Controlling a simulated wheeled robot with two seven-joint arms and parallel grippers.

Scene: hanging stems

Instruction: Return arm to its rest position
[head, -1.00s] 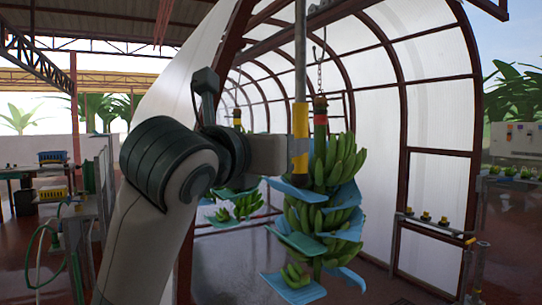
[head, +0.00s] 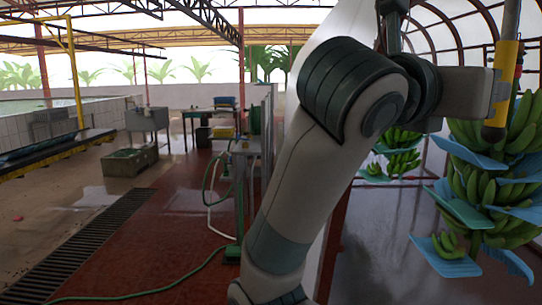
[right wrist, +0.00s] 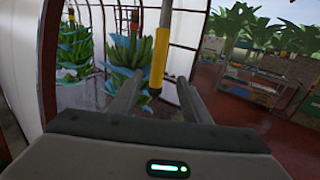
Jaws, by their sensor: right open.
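My right arm (head: 310,190) rises from the bottom middle of the head view and reaches right. Its gripper (head: 498,92) is level with the yellow end of a hanging grey pole (head: 503,75). In the right wrist view the two fingers (right wrist: 157,80) stand apart, with the pole (right wrist: 159,55) showing in the gap. I cannot tell whether it touches a finger. A banana stem with blue sheets (head: 490,185) hangs beyond the pole; a stem also shows in the right wrist view (right wrist: 130,45). My left gripper is not in view.
Another banana stem (head: 400,150) hangs behind my arm. A metal stand with a green hose (head: 240,190) is left of my arm. A grey tub (head: 130,160) and a floor grate (head: 80,245) lie farther left. The red floor between is mostly clear.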

